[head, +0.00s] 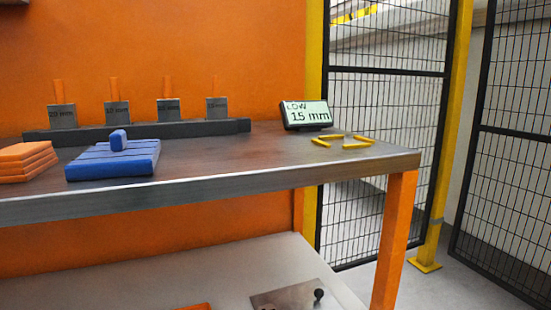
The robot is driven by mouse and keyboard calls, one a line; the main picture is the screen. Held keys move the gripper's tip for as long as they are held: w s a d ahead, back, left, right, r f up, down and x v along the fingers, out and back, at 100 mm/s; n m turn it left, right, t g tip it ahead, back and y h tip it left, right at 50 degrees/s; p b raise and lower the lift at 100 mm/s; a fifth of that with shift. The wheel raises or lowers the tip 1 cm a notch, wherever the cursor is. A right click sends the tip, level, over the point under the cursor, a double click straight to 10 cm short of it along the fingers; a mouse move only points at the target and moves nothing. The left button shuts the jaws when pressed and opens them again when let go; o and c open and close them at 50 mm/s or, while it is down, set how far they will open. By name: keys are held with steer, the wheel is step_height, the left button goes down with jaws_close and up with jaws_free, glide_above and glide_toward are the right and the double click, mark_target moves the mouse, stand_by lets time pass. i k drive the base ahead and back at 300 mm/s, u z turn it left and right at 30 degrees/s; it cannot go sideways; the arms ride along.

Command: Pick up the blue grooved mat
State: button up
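The blue grooved mat (112,163) lies flat on the metal workbench top (210,165), left of the middle, close to the front edge. Dark grooves run across its upper face. A small blue upright block or handle (119,140) stands on top of it; I cannot tell whether it is part of the mat. Nothing covers the mat. My gripper is not in this view.
Orange stacked plates (24,163) lie just left of the mat. Behind it a dark rack (150,131) holds several labelled grey blocks with orange handles. A display (305,115) reads "LOW 15 mm". Yellow sticks (343,141) lie near the right end. The bench between mat and sticks is clear.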

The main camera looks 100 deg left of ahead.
mark_target(119, 157)
steer(key=u, duration=2.1)
steer(key=i, duration=1.3)
steer(key=u, duration=3.35)
